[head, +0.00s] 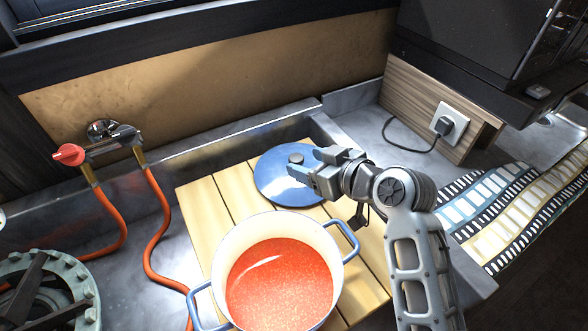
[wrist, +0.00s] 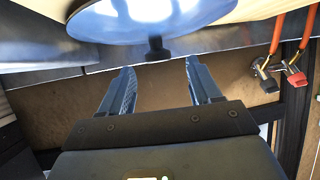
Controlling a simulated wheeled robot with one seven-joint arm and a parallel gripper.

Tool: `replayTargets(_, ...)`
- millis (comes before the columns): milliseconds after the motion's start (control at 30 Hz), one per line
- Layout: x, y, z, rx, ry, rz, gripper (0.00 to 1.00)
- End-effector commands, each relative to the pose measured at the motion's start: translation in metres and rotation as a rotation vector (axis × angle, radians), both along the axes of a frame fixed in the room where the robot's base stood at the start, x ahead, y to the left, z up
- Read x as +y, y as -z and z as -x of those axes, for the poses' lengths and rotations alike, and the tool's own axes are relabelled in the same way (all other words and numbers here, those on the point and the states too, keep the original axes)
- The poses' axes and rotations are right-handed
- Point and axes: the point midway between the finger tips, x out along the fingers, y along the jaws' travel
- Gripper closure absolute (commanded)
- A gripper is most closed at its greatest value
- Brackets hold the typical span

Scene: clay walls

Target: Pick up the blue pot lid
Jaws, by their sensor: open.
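The blue pot lid (head: 282,187) lies flat on a slatted wooden board (head: 203,212), with a dark round knob (head: 296,159) on top. In the wrist view the lid (wrist: 125,24) is at the top, its knob (wrist: 157,48) pointing toward the space between my fingers. My gripper (head: 305,169) is above the lid's right side in the head view, near the knob. My gripper's fingers (wrist: 160,82) are apart and empty in the wrist view, with the knob beyond their tips. Part of the lid's right edge is hidden by my gripper.
A pot (head: 232,249) of red soup with blue handles stands on the board, in front of the lid. A wall socket (head: 449,125) with a plugged cord is at right.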

Motion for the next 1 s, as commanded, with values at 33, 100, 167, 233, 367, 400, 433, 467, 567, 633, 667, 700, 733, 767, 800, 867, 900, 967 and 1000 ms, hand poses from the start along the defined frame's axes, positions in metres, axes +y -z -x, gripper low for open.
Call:
replayTargets(33, 0.003, 0.001, -0.003, 0.002, 0.000, 0.000, 0.37)
replayTargets(100, 0.008, 0.004, -0.008, 0.003, 0.000, 0.000, 0.37)
replayTargets(167, 0.013, 0.006, -0.013, 0.003, -0.001, 0.000, 0.37)
replayTargets(233, 0.019, 0.010, -0.020, 0.002, 0.000, 0.000, 0.37)
replayTargets(367, 0.029, 0.018, -0.030, 0.001, 0.001, -0.001, 0.37)
replayTargets(400, 0.030, 0.020, -0.032, 0.001, 0.000, 0.000, 0.37)
replayTargets(433, 0.031, 0.021, -0.033, 0.002, 0.001, -0.001, 0.37)
replayTargets(467, 0.032, 0.022, -0.033, 0.000, 0.001, 0.000, 0.37)
replayTargets(567, 0.032, 0.022, -0.034, -0.001, 0.002, -0.001, 0.37)
replayTargets(633, 0.032, 0.022, -0.034, -0.001, 0.002, -0.001, 0.37)
replayTargets(667, 0.032, 0.022, -0.034, -0.001, 0.002, -0.001, 0.37)
replayTargets(700, 0.032, 0.022, -0.034, -0.001, 0.002, -0.001, 0.37)
replayTargets(733, 0.032, 0.022, -0.034, -0.001, 0.002, -0.001, 0.40)
replayTargets(767, 0.032, 0.022, -0.034, -0.001, 0.002, -0.001, 0.43)
replayTargets(800, 0.032, 0.022, -0.034, -0.001, 0.002, -0.001, 0.47)
replayTargets(867, 0.032, 0.022, -0.034, 0.000, 0.002, 0.000, 0.52)
replayTargets(900, 0.032, 0.022, -0.034, 0.000, 0.002, 0.000, 0.56)
replayTargets(967, 0.032, 0.022, -0.034, 0.000, 0.002, 0.000, 0.62)
replayTargets(1000, 0.032, 0.022, -0.034, 0.000, 0.002, 0.000, 0.66)
